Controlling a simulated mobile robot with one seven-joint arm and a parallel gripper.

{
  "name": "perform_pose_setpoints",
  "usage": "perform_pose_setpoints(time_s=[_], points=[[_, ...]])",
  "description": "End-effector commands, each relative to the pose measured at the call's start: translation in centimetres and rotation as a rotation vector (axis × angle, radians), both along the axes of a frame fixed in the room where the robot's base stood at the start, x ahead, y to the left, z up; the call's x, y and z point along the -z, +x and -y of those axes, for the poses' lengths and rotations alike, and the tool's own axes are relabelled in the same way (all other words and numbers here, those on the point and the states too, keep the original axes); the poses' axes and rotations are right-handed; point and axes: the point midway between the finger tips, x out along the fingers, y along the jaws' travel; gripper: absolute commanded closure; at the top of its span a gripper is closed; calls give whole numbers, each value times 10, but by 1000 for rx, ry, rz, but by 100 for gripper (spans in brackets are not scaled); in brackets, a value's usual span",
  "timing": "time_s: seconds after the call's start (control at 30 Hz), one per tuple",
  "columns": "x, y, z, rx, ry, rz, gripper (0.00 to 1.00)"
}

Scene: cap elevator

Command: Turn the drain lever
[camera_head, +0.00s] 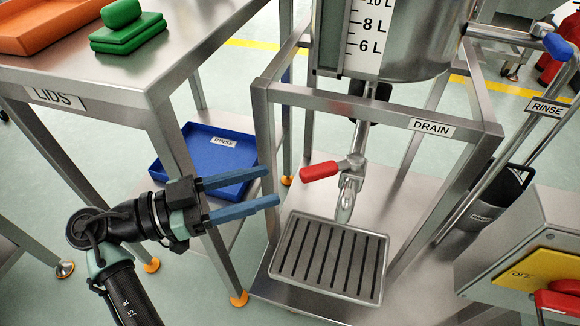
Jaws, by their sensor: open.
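The drain lever (320,171) is a red handle on a metal tap (348,190) below the steel tank (410,45). The lever points left, roughly sideways from the tap body. A plate marked DRAIN (431,128) is on the frame's crossbar above and to the right of the tap. My gripper (273,187) has two blue fingers pointing right, spread apart with nothing between them. Its tips are to the left of the red handle in the picture, and a gap shows between them and the handle. How far apart they are in depth I cannot tell.
A slotted drip tray (283,253) lies below the tap. The frame's upright (268,150) stands close to my fingertips. A blue tray (183,165) marked RINSE is behind my gripper. The steel LIDS table (140,70) is at upper left. A yellow OFF panel (540,270) is at right.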

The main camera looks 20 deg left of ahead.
Motion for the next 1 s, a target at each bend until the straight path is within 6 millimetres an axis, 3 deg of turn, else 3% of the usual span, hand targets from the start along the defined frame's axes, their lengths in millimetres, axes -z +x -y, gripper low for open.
perform_pose_setpoints(time_s=[0.2,0.53,0.83,1.0], points=[[0,-14,-20,-1,-1,0,43],[1,-16,-21,1,0,0,44],[0,-13,-16,4,12,-16,98],[17,7,24,26,144,-141,100]])
